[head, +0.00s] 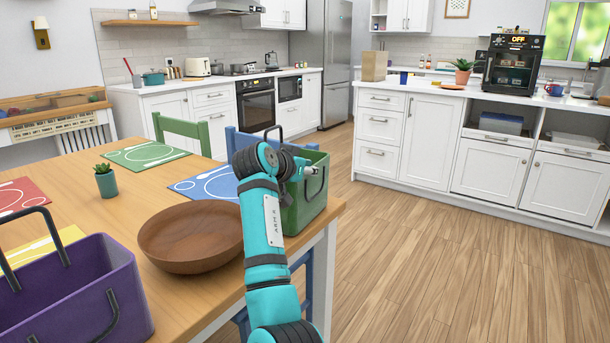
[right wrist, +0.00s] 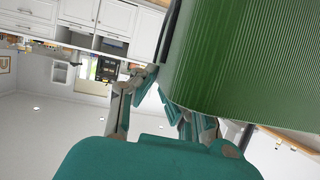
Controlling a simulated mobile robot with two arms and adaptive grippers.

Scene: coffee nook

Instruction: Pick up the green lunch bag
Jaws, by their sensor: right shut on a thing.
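The green lunch bag (head: 308,203), an open-topped box with dark handles, is at the right corner of the wooden table. My right gripper (head: 310,171) is at the bag's upper right side and shut on it. My own teal arm hides part of the bag's left side. In the right wrist view the ribbed green bag (right wrist: 255,65) fills the upper right, with the gripper's fingers (right wrist: 172,98) against its lower left. The exact grip point is hidden. I cannot tell whether the bag's base touches the table. My left gripper is not in view.
A purple bag (head: 75,295) and a brown wooden bowl (head: 190,240) stand on the table (head: 130,205). A small potted plant (head: 105,181) and several colored placemats lie farther back. Green and blue chairs flank the table. The wooden floor (head: 430,250) to the right is clear.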

